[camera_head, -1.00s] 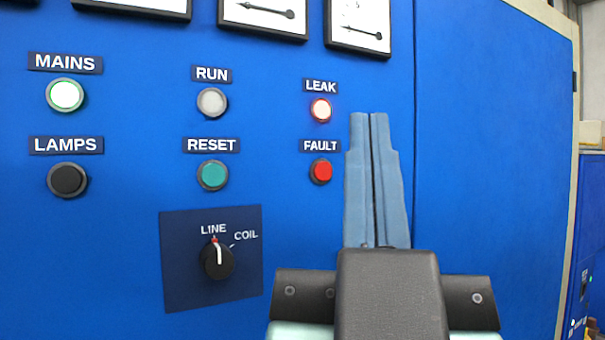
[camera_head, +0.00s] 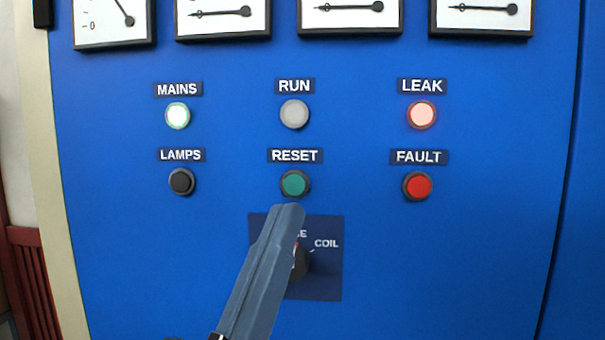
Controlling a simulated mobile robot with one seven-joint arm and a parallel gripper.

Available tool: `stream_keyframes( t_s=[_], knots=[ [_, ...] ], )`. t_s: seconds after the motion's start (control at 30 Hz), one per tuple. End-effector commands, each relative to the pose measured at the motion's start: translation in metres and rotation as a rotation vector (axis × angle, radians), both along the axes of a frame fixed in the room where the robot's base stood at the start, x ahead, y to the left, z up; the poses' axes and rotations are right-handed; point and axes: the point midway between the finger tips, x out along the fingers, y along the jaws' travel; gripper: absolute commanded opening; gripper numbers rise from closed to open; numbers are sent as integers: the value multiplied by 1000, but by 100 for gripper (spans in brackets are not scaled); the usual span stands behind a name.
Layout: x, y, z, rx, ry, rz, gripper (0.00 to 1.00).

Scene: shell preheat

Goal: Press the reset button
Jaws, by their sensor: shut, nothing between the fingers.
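The reset button (camera_head: 294,184) is a round green button in a dark ring on the blue panel, under its RESET label (camera_head: 294,156). My gripper (camera_head: 290,208) is shut and empty. Its fingertips show just below the reset button in the picture, and the button's face is in full view. I cannot tell how far the tips are from the panel.
The lit MAINS lamp (camera_head: 177,116), unlit RUN lamp (camera_head: 294,114) and lit LEAK lamp (camera_head: 421,115) form the upper row. The black LAMPS button (camera_head: 181,181) and red FAULT button (camera_head: 417,186) flank the reset button. Several gauges line the top.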

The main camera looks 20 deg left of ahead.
Motion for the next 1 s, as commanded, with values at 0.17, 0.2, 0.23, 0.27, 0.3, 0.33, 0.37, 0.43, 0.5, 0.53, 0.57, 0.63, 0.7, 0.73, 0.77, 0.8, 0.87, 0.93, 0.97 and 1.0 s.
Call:
stream_keyframes(
  t_s=[0.17,0.2,0.23,0.27,0.3,0.33,0.37,0.43,0.5,0.53,0.57,0.63,0.7,0.73,0.77,0.8,0.87,0.93,0.97,1.0],
  knots=[
    [-1,2,-1,-5,-1,-1,0],
    [-1,1,0,-5,-1,-1,0],
    [-1,1,0,-4,-1,-2,0],
    [-1,1,0,-4,-1,-2,0],
    [-1,1,0,-4,-1,-2,0],
    [0,1,0,-4,-1,-2,0],
    [0,1,0,-4,-1,-2,0],
    [3,2,0,-4,-2,-3,0],
    [7,3,0,-4,-2,-4,0],
    [10,4,0,-4,-2,-4,0],
    [13,5,0,-4,-2,-4,0],
    [22,7,0,-4,-2,-4,0],
    [32,10,0,-3,-1,-4,0],
    [36,11,0,-3,-1,-3,0],
    [41,13,0,-4,-2,-4,0],
    [46,14,0,-4,-2,-4,0],
    [54,16,0,-3,-1,-4,0],
    [63,18,-2,-3,-2,-3,0],
    [66,19,-2,-2,-2,-4,0],
    [70,21,-2,-2,-2,-4,0]
  ],
)
